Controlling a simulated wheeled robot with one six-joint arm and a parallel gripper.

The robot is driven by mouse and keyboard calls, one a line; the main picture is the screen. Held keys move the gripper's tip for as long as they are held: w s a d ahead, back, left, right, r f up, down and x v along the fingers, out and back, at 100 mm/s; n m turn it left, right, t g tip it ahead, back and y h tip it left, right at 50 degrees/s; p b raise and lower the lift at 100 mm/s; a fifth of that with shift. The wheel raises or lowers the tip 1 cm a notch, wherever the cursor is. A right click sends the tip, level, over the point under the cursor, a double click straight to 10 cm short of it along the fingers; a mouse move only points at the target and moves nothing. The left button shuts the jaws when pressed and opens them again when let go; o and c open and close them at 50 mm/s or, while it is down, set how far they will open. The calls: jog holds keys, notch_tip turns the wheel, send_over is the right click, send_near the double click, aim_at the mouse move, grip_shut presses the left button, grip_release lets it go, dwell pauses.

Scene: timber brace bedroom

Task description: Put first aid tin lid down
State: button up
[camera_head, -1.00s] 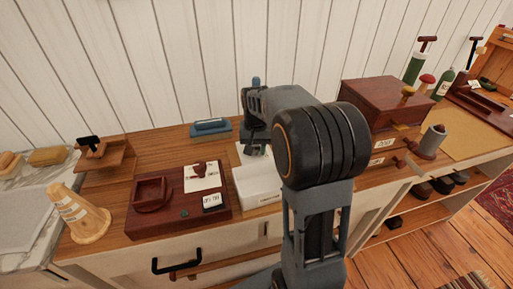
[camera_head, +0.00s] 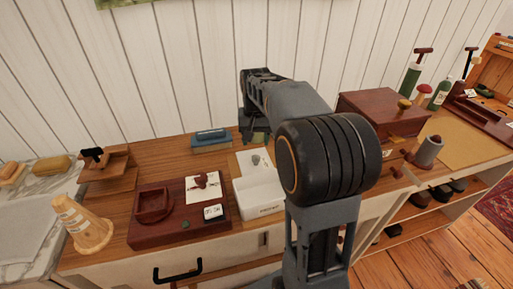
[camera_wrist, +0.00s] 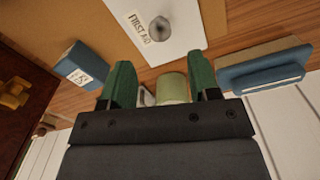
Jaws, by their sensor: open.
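The white first aid tin lid (camera_head: 247,163) lies flat on the wooden counter, just behind the open white tin (camera_head: 262,208). In the wrist view the lid (camera_wrist: 185,35) shows its round grey knob and FIRST AID label. My gripper (camera_wrist: 162,80) is open, with its green fingertips apart and the lid free of them. In the head view my gripper (camera_head: 254,132) is above and behind the lid, partly hidden by my arm.
A blue item (camera_head: 211,140) stands left of the lid. A small blue labelled box (camera_wrist: 82,65) and a pale green round object (camera_wrist: 173,88) are close to my fingers. A dark red tray (camera_head: 172,232) is left of the tin; a brown chest (camera_head: 375,108) stands right.

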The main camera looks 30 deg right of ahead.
aim_at(255, 156)
jog(key=shift+r+p, duration=0.3)
jog(key=shift+r, duration=1.55)
jog(key=f, duration=0.2)
jog(key=s+f+n+p, duration=0.1)
jog(key=shift+s+a+t, duration=0.1)
jog(key=shift+a+t, duration=0.2)
jog(key=s+a+r+n+t+p, duration=0.1)
jog(key=s+a+r+n+p, duration=0.1)
jog(key=s+a+r+p, duration=0.2)
jog(key=s+a+r+n+t+p, duration=0.2)
jog(key=s+a+r+p, duration=0.3)
jog(key=s+p, duration=0.4)
jog(key=shift+s+r, duration=0.3)
jog(key=shift+s, duration=0.7)
